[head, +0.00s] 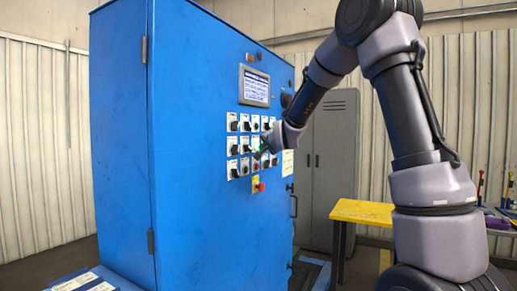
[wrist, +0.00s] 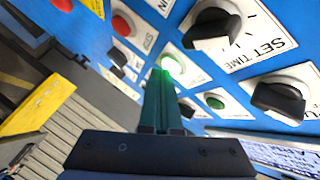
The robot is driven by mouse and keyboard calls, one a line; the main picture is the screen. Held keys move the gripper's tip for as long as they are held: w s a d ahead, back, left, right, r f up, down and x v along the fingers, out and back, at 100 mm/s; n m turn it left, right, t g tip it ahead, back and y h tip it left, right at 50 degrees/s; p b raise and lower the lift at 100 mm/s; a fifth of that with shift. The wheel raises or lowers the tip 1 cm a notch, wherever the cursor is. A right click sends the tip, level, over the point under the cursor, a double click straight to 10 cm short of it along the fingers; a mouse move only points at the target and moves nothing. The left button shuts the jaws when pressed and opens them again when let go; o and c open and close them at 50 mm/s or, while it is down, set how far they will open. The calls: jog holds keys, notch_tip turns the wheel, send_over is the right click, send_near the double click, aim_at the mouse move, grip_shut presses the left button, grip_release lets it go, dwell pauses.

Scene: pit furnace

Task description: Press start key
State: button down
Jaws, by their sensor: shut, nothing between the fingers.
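The blue control cabinet (head: 190,130) carries a panel of black knobs and small keys in the head view. In the wrist view, a brightly lit green key (wrist: 172,65) sits on a white plate right at my fingertips. Its label is not readable. My gripper (wrist: 163,76) is shut and empty, its fingertips at the lower left edge of the lit key and partly covering its plate. I cannot tell whether they touch it. In the head view, my gripper (head: 263,152) is at the panel, with a green glow beside it.
A second, darker green key (wrist: 215,102) and large black knobs lie to the right, one marked SET TIME (wrist: 213,27). A red key (wrist: 121,26) is at the upper left. A red stop button (head: 260,187) sits lower on the panel. A yellow table (head: 362,211) stands at right.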

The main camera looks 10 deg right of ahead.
dwell(0.4)
jog(key=shift+s+d, duration=0.5)
jog(key=shift+d, duration=0.1)
jog(key=s+d, duration=0.1)
jog(key=d, duration=0.1)
jog(key=s+d, duration=0.2)
dwell(0.3)
dwell(0.5)
